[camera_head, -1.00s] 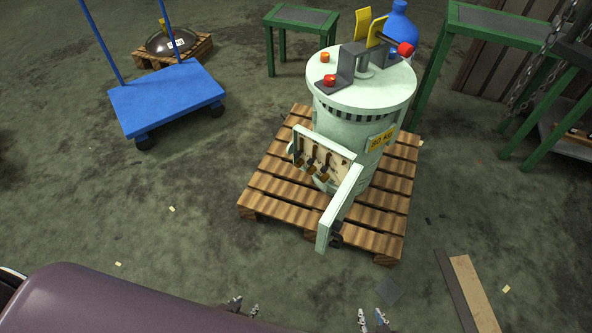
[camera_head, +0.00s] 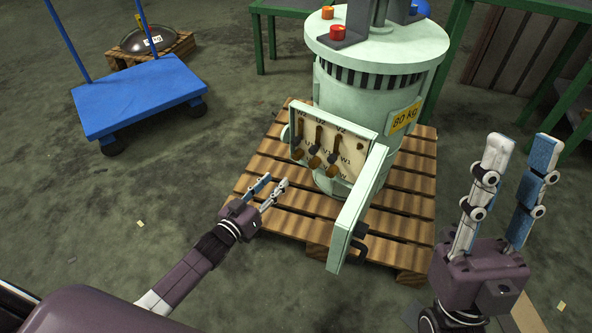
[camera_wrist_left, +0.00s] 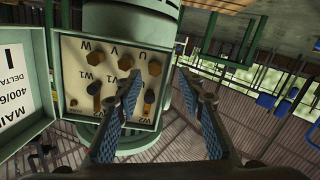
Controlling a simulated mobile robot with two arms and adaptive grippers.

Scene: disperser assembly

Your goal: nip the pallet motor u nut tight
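The pale green motor (camera_head: 385,110) stands upright on a wooden pallet (camera_head: 285,215). Its terminal box (camera_head: 358,120) is open and shows labelled studs, brass nuts and dark link bars. The nut I take for the U nut (camera_head: 298,154) is at the lower left of the board. In the left wrist view, which looks inverted, it appears to be the upper right nut (camera_wrist_left: 155,67), by the left gripper (camera_wrist_left: 160,88). My left gripper (camera_head: 272,183) is open and empty, lower left of the box. My right gripper (camera_head: 521,148) is open and empty, raised right of the motor.
The open box door (camera_head: 355,215) juts forward on the right side of the box. A blue cart (camera_head: 140,98) stands on the floor at the left, with a dark dome (camera_head: 150,40) on a small pallet behind. Green-legged tables stand behind.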

